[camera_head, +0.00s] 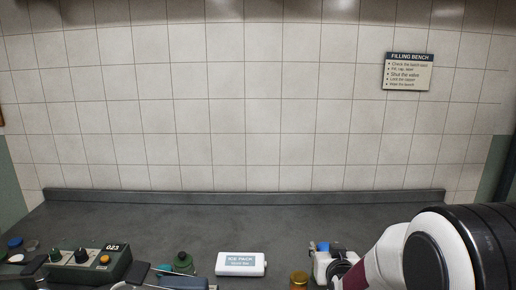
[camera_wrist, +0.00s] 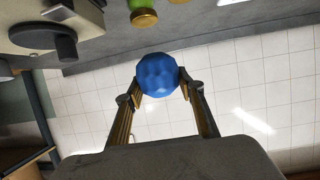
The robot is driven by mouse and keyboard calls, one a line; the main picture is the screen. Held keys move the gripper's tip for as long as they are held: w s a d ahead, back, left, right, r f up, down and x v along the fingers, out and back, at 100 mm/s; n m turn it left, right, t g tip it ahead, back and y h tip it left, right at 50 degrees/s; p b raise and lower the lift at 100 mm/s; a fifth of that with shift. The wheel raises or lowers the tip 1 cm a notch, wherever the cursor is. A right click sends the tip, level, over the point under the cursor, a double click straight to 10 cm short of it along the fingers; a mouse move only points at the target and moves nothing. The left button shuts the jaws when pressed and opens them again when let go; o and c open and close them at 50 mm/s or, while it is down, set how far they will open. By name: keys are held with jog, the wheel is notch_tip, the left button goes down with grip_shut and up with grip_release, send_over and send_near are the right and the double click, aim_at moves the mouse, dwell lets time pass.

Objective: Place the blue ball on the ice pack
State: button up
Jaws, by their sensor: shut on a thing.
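The blue ball (camera_wrist: 158,75) is faceted and sits between the fingertips of my gripper (camera_wrist: 159,88) in the wrist view. Both fingers press on its sides, and it is held clear of other things there. In the head view the white ice pack (camera_head: 240,264), with a printed label, lies flat on the dark bench, left of my arm. Its top looks bare. A small blue patch shows beside my arm in the head view; I cannot tell whether it is the ball.
Left of the ice pack stand a green control box (camera_head: 88,264) with knobs and a dark green-capped item (camera_head: 182,262). An amber jar (camera_head: 299,280) stands at the front, right of the pack. The back of the bench (camera_head: 230,215) is clear, below a tiled wall.

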jog(key=shift+s+a+f, duration=0.3)
jog(key=shift+s+f, duration=0.15)
jog(key=shift+s, duration=0.3)
jog(key=shift+s+a+f, duration=0.3)
jog(key=shift+s+f, duration=0.1)
jog(key=shift+s, duration=0.35)
jog(key=w+a+n+y, duration=0.1)
jog(key=w+a, duration=0.3)
jog(key=a, duration=0.3)
jog(key=w+a+n+y, duration=0.2)
jog(key=w+a, duration=0.2)
jog(key=a, duration=0.4)
jog(key=w+a+n+g+y, duration=0.1)
jog(key=w+a+y, duration=0.1)
jog(key=w+a, duration=0.3)
jog(key=a, duration=0.3)
jog(key=shift+r+n, duration=0.25)
jog(key=shift+n, duration=0.05)
jog(key=shift+w, duration=0.1)
jog(key=shift+f, duration=3.15)
